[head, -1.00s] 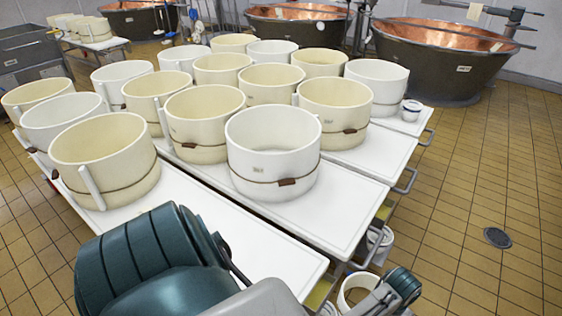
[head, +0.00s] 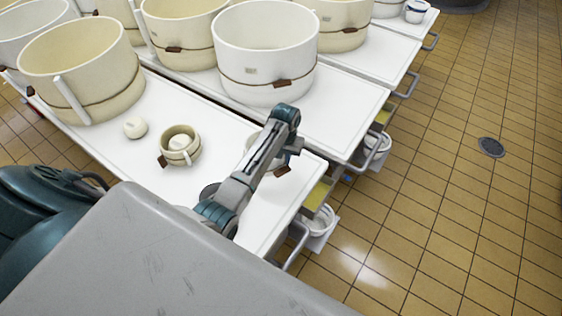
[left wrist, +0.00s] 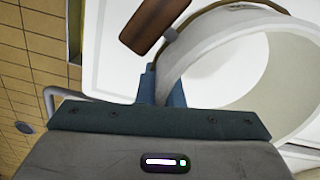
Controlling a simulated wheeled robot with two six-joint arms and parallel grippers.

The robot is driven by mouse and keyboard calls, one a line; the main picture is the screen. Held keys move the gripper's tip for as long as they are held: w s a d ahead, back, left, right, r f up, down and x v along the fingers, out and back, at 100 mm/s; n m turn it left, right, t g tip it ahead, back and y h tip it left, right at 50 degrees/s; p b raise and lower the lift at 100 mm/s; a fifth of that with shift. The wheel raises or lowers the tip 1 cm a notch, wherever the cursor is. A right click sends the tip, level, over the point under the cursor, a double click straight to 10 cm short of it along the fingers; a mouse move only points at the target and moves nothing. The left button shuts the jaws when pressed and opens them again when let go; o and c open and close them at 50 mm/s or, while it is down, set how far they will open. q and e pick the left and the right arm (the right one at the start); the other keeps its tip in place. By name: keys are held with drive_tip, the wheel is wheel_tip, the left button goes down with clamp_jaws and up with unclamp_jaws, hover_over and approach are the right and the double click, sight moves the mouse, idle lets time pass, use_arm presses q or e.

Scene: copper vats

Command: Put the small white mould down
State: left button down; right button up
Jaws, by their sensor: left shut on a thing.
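The small white mould (left wrist: 200,45) is a white ring with a band and a brown tag. My left gripper (left wrist: 163,85) is shut on its wall in the left wrist view, one finger on each side. In the head view the mould (head: 291,158) is over the near right part of the white table (head: 224,113), mostly hidden behind my left arm. The fingers are hidden there. I cannot tell whether the mould touches the table top. My right gripper is not in view.
A small cream mould (head: 181,155) with a white lump in it and a white ball (head: 135,127) sit left of my arm. Large moulds, one white (head: 265,75) and several cream, stand behind. White buckets (head: 320,235) are below the table's right edge.

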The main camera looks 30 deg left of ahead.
use_arm(q)
wheel_tip(320, 180, down, 4)
drive_tip(key=shift+f, duration=0.55)
drive_tip(key=c, duration=2)
unclamp_jaws()
drive_tip(key=shift+f, duration=0.15)
drive_tip(key=o, duration=0.4)
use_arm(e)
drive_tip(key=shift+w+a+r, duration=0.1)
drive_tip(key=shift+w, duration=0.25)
use_arm(q)
drive_tip(key=shift+o, duration=0.2)
